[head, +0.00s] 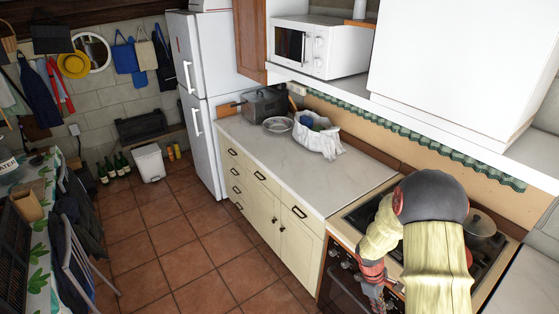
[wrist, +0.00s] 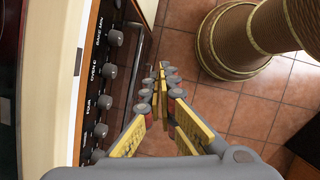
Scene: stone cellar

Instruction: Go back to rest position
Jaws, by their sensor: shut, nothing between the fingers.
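My gripper (wrist: 164,70) points down in front of the oven in the wrist view. Its yellow fingers run together toward their tips and are shut, with nothing between them. In the head view my arm reaches over the stove at the lower right, and my gripper (head: 374,298) hangs by the oven front, partly cut off by the lower edge. The oven's control panel (wrist: 90,125) with its row of knobs lies close to the left of the fingers in the wrist view. Tiled floor (wrist: 190,25) shows below them.
The stove (head: 360,216) with a lidded pot (head: 480,228) lies beside and under my arm. A counter (head: 268,160) holds a bag (head: 318,140), a glass bowl (head: 278,125) and a dark roaster (head: 265,101). A microwave (head: 305,46) stands above. The floor (head: 165,235) in the middle is clear.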

